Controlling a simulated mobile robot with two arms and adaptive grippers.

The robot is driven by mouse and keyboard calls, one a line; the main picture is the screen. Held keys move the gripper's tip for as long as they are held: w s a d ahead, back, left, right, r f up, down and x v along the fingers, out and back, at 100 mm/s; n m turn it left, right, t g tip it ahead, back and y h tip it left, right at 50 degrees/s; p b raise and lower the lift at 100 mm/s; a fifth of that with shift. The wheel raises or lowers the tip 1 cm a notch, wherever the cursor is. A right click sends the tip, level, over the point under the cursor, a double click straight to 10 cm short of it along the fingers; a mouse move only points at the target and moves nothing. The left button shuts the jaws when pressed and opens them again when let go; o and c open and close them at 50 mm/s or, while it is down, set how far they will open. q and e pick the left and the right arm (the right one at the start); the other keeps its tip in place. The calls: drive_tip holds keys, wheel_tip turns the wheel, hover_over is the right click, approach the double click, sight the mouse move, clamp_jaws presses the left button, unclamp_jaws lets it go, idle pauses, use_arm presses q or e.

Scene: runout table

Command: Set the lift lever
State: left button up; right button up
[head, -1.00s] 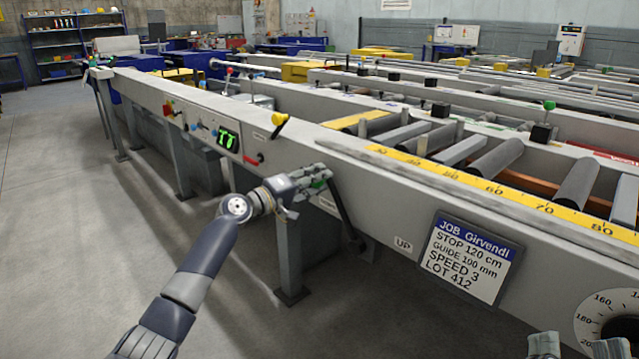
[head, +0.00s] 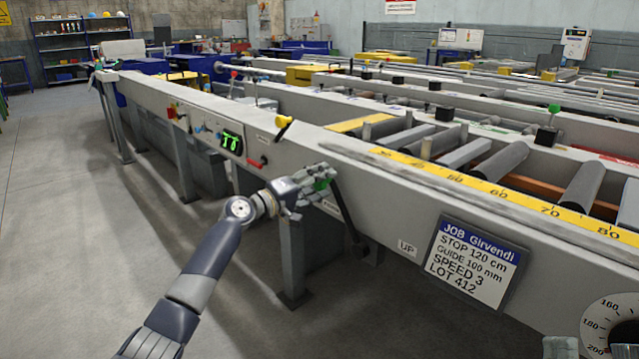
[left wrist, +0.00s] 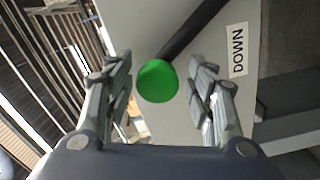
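The lift lever (head: 346,222) is a dark bar on the side of the near table rail, with a green knob (head: 322,184) at its upper left end. It slants up and left from its pivot, toward the DOWN label (left wrist: 238,50). The UP label (head: 407,248) is right of the pivot. My left gripper (head: 318,182) is at the knob. In the left wrist view the green knob (left wrist: 158,81) sits between its spread fingers, with gaps on both sides. My right gripper (head: 592,350) shows only its fingertips at the bottom edge, apart and empty.
A job card (head: 470,258) and a round dial (head: 612,325) are on the rail right of the lever. The floor (head: 80,240) at left is clear.

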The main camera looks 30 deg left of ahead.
use_arm(q)
drive_tip(key=shift+s, duration=0.1)
drive_tip(key=v, duration=1.1)
drive_tip(key=shift+s+a, duration=0.15)
drive_tip(key=shift+s, duration=0.25)
